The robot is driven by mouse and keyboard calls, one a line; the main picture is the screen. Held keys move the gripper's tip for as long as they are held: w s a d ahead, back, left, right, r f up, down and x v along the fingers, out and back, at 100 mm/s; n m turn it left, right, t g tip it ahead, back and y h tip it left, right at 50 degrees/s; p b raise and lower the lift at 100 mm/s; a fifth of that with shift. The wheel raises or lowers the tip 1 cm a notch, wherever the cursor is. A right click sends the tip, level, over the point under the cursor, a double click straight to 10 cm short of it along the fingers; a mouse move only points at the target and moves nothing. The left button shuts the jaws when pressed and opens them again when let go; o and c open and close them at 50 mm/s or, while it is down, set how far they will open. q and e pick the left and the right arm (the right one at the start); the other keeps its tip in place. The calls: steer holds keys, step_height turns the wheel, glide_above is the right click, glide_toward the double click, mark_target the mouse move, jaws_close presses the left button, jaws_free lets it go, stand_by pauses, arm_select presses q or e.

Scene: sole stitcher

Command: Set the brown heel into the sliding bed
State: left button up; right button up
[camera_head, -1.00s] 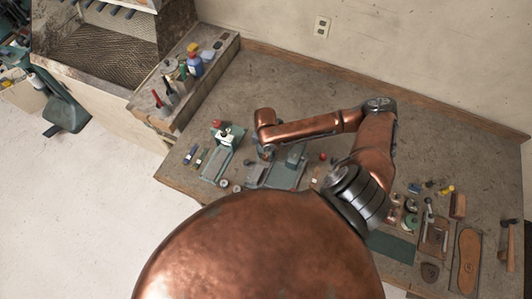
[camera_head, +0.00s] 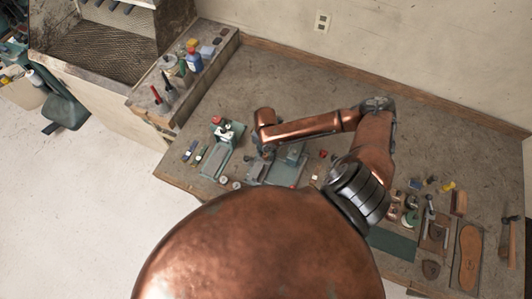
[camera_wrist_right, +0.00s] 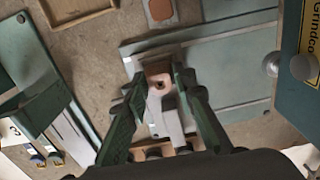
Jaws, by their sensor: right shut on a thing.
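My right gripper (camera_head: 267,152) points down over the green-grey machine on the bench. In the right wrist view its two green fingers (camera_wrist_right: 158,84) are closed on a small brown block with a dark hole, which I take for the brown heel (camera_wrist_right: 158,68). The fingers hide its sides. The sliding bed appears to be the flat grey-green plate (camera_wrist_right: 225,88) beneath and right of the fingertips. The heel is above or at the plate's left part; I cannot tell whether they touch. The heel is hidden in the head view. My left gripper is not in view.
A green machine housing (camera_wrist_right: 299,75) with a round knob stands close on the right in the wrist view. Another green device (camera_head: 216,150) stands left of the gripper. Hand tools and a leather sole (camera_head: 469,257) lie at right. The bench's back is clear.

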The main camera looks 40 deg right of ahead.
steer(key=shift+p, duration=0.4)
steer(key=shift+p, duration=0.45)
stand_by(0.5)
steer(key=shift+f, duration=0.45)
stand_by(0.4)
steer(key=o, duration=0.8)
steer(key=shift+c, duration=0.2)
